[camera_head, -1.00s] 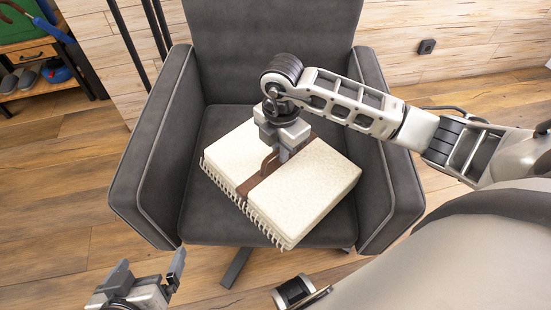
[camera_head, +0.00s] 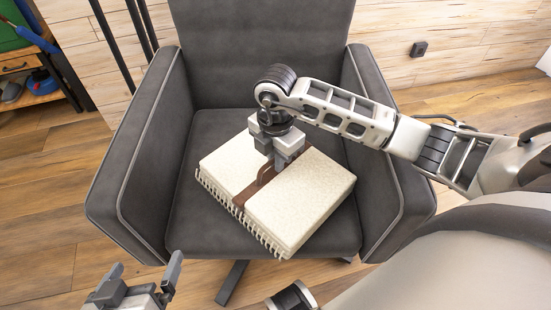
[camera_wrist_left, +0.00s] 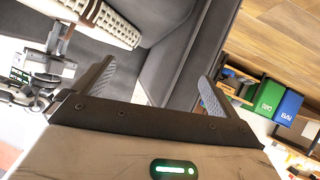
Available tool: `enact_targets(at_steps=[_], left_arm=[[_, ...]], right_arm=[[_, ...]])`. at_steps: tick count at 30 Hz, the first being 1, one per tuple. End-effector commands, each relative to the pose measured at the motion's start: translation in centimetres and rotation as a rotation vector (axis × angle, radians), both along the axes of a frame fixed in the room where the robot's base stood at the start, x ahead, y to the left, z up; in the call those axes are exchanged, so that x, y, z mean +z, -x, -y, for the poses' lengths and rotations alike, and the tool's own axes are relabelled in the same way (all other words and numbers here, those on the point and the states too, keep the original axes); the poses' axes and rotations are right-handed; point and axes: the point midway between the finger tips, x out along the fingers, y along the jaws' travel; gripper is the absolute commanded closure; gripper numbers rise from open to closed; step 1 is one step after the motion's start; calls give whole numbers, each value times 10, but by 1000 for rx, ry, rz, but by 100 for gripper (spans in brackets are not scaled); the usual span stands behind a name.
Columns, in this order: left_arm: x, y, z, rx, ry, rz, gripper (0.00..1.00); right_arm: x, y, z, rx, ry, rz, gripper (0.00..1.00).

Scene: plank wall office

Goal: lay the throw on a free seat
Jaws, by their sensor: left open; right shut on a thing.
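The throw (camera_head: 307,198) is a folded cream bundle with a fringed edge and a brown strap with a handle. In the head view it is over the seat of a dark grey armchair (camera_head: 190,222), turned at an angle; I cannot tell whether it touches the cushion. My right gripper (camera_head: 279,164) points down at the middle of the throw, shut on its strap handle. My left gripper (camera_head: 145,283) is open and empty, low in front of the chair's left side. The left wrist view shows its two fingers apart, with the throw's fringed edge (camera_wrist_left: 118,30) beyond.
The chair's armrests (camera_head: 388,150) stand on both sides of the seat, with the backrest (camera_head: 260,50) behind. A shelf (camera_head: 28,92) with shoes stands at the back left. Green and blue bins (camera_wrist_left: 287,106) show in the left wrist view. Wooden floor is clear around the chair.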

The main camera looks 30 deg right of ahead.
Motion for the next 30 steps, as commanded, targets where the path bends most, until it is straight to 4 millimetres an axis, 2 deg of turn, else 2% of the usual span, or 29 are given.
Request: enact_targets(at_steps=[3,4,6,14,17,21,30], left_arm=[[0,0,0,0,3,5,2],[1,0,0,0,3,5,2],[1,0,0,0,3,5,2],[1,0,0,0,3,5,2],[3,0,0,-1,0,2,2],[4,2,-1,-5,-12,-20,2],[-12,6,-8,9,-48,-120,2]], right_arm=[[-3,-1,0,0,-1,3,100],[-3,0,0,0,0,0,81],[-3,0,0,0,0,0,68],[-2,0,0,0,0,0,68],[4,0,0,0,0,1,68],[28,-1,0,2,0,4,68],[92,-1,0,0,-1,4,68]])
